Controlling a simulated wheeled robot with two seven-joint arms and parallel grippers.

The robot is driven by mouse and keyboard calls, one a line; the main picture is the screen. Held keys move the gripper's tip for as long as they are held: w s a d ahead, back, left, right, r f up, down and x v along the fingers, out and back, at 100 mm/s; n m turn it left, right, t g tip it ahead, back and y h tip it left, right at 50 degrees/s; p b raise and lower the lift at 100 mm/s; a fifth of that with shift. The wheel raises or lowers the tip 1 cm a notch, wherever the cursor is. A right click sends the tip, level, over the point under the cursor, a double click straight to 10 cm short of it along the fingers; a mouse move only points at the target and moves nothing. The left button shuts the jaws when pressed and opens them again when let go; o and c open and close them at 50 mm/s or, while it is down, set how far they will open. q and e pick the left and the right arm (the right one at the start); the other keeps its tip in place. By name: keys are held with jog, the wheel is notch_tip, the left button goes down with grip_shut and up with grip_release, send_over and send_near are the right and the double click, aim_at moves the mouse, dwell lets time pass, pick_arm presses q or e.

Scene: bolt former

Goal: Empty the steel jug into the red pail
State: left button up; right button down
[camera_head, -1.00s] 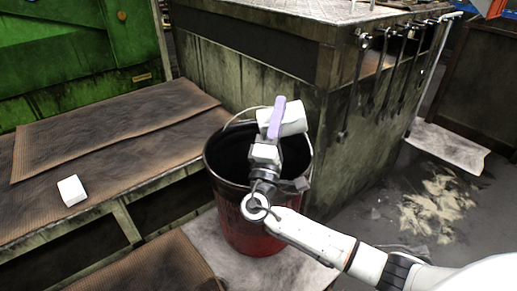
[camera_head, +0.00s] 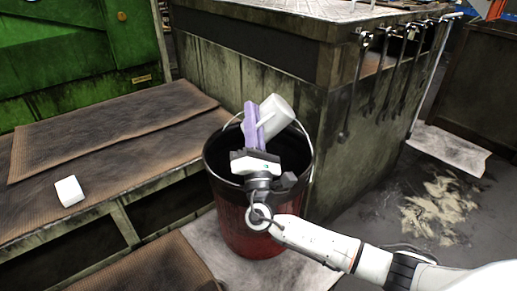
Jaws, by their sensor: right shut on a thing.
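The red pail (camera_head: 250,232) stands upright on the floor, with a dark rim and a thin wire handle. The steel jug (camera_head: 276,112) looks pale grey-white. It is tilted over the pail's far rim, with one end up to the right and its lower left end behind a lavender piece (camera_head: 253,128). I cannot tell whether that piece is the jug's handle. My right gripper (camera_head: 256,146) is over the pail's opening, shut on the jug's near side. The jug's mouth and contents are hidden. My left gripper is not in view.
A white block (camera_head: 69,191) lies on the brown mat-covered bench (camera_head: 110,180) at left. A grimy workbench (camera_head: 300,75) with hanging tools (camera_head: 375,75) stands close behind the pail. Pale debris (camera_head: 440,210) lies on the floor at right.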

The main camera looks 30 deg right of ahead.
jog(key=n+y, duration=0.1)
jog(key=a+n, duration=0.1)
jog(key=shift+w+a+f+n+y, duration=0.1)
jog(key=shift+w+f+n+y, duration=0.05)
jog(key=shift+w+n+y, duration=0.2)
jog(key=shift+t+y, duration=0.25)
jog(key=shift+t, duration=0.05)
